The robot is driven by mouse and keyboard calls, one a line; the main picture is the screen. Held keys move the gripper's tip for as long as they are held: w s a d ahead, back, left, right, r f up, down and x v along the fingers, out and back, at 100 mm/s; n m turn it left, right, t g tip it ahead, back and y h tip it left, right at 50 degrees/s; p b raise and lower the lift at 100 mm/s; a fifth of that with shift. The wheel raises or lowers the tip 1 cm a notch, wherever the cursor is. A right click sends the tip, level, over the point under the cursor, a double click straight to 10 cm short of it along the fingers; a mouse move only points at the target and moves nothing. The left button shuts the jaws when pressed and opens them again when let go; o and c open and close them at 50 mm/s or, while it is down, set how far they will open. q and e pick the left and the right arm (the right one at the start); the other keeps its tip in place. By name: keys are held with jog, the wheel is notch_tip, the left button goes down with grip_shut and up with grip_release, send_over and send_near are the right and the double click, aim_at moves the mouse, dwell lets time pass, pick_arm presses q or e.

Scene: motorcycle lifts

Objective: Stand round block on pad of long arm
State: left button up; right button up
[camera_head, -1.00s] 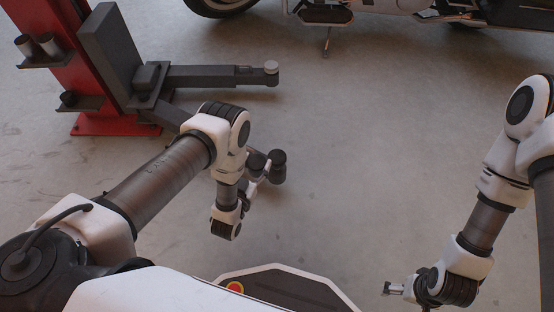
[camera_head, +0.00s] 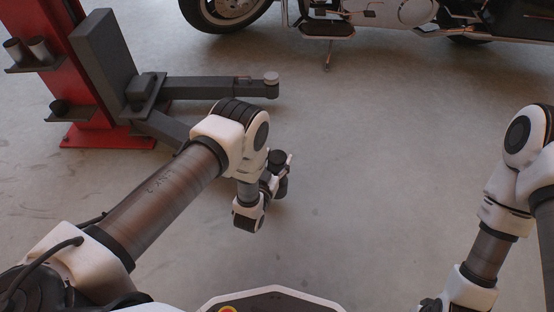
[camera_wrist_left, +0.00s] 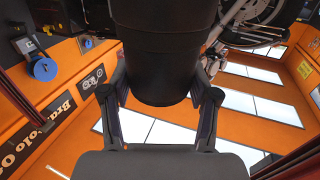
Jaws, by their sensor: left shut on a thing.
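The round block (camera_head: 277,157) is dark and cylindrical. My left gripper (camera_head: 285,168) is shut on it and holds it above the floor. In the left wrist view the black block (camera_wrist_left: 165,50) stands large between the two fingers (camera_wrist_left: 163,100). A grey lift arm (camera_head: 205,88) reaches right from the red post and ends in a round pale pad (camera_head: 271,77), with nothing on it. A second grey arm (camera_head: 165,128) runs behind my left arm, so I cannot compare their lengths. The block is apart from the pale pad, on the near side. My right gripper is out of view.
The red lift post (camera_head: 95,110) stands at the left, with small shelves holding dark cylinders (camera_head: 38,50). A motorcycle (camera_head: 345,15) is at the back. The concrete floor (camera_head: 390,130) in the middle and right is clear.

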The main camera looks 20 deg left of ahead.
pick_arm(q)
jog(key=o, duration=1.2)
jog(key=shift+f, duration=0.1)
jog(key=shift+o, duration=0.2)
jog(key=shift+s+r, duration=0.1)
jog(key=shift+r, duration=0.1)
jog(key=s+p, duration=1)
jog(key=s, duration=0.1)
jog(key=shift+s+a, duration=0.4)
